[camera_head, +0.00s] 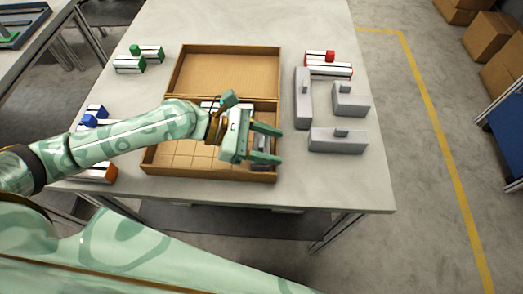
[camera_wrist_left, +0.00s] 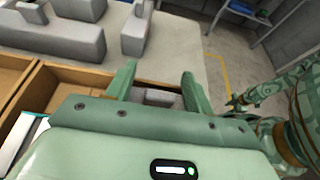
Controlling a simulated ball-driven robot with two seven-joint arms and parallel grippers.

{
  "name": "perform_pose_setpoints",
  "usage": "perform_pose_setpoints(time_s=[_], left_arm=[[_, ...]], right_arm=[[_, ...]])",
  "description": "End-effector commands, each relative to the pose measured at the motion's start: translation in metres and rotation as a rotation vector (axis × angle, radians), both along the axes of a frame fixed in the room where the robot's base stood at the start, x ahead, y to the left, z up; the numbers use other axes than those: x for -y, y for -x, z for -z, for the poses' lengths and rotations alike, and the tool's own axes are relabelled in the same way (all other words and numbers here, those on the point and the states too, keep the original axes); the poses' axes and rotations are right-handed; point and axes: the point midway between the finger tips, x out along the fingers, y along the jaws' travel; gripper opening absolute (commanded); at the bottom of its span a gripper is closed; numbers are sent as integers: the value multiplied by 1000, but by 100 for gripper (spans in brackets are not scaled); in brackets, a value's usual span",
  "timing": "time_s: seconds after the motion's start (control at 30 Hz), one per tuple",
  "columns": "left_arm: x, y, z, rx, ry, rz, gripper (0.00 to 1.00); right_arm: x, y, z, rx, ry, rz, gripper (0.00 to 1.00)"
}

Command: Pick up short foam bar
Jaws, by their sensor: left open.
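Grey foam pieces with small raised tabs stand on the table right of the cardboard box: a long upright-lying one (camera_head: 302,104), a shorter one (camera_head: 351,103) and a wide one (camera_head: 338,144). Another grey piece (camera_wrist_left: 158,97) lies low in the box, partly hidden behind my left gripper; I cannot tell its full length. My left gripper (camera_head: 279,145) is open above the box's right front compartment. Its fingers (camera_wrist_left: 158,76) are either side of that grey piece in the wrist view, apparently not closed on it. My right arm shows at the wrist view's right edge; its jaws are unclear.
The open cardboard box (camera_head: 222,52) has low walls around my left gripper. Green-marked pieces (camera_head: 131,65) and blue-marked pieces (camera_head: 94,117) lie to its left, a red-marked piece (camera_head: 328,70) at back right. The table's right front corner is clear.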

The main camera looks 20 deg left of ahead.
Motion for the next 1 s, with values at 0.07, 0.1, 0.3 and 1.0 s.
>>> perform_pose_setpoints(time_s=[0.07, 0.1, 0.3, 1.0], left_arm=[[0, 0, 0, 0, 0, 0, 53], [0, 0, 0, 0, 0, 0, 53], [-1, 0, 0, 0, 0, 0, 5], [-1, 0, -85, 7, -1, 1, 5]], right_arm=[[0, 0, 0, 0, 0, 0, 36], [0, 0, 0, 0, 0, 0, 36], [0, 0, 0, 0, 0, -1, 36], [-2, -15, -43, 36, -3, -2, 36]])
